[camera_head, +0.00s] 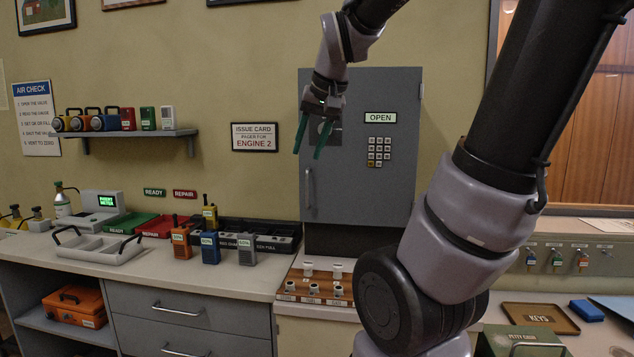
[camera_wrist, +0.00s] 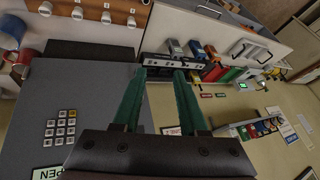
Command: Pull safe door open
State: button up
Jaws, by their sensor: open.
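The safe (camera_head: 395,200) is a grey wall-mounted box. Its door looks shut, with a vertical bar handle (camera_head: 308,188) near the left edge. A keypad (camera_head: 379,152) sits on the door below a green OPEN sign (camera_head: 380,118). My gripper (camera_head: 309,154) has green fingers, spread apart and empty. It hangs in front of the door's upper left, just above the handle in the picture and apart from it. The wrist view looks roughly upside down past my fingers (camera_wrist: 159,72), with the door face (camera_wrist: 55,95) at left. I cannot make out the handle there.
Left of the safe, a counter (camera_head: 235,283) carries several radios (camera_head: 210,247) and a grey tray (camera_head: 100,248). A wooden board with several knobs (camera_head: 313,285) stands below the safe. A shelf (camera_head: 130,134) is on the wall.

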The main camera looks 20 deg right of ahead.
aim_at(307, 184)
jog(key=w+d+f+g+h, duration=0.1)
jog(key=w+d+f, duration=0.2)
jog(key=w, duration=0.6)
jog(key=w+d+f+g+h, duration=0.15)
jog(key=w+d, duration=0.25)
jog(key=w, duration=0.4)
jog(key=shift+t, duration=0.35)
jog(key=x, duration=1.1)
jog(key=shift+a+f, duration=0.1)
jog(key=shift+f, duration=0.05)
jog(key=shift+c, duration=0.4)
grip_shut()
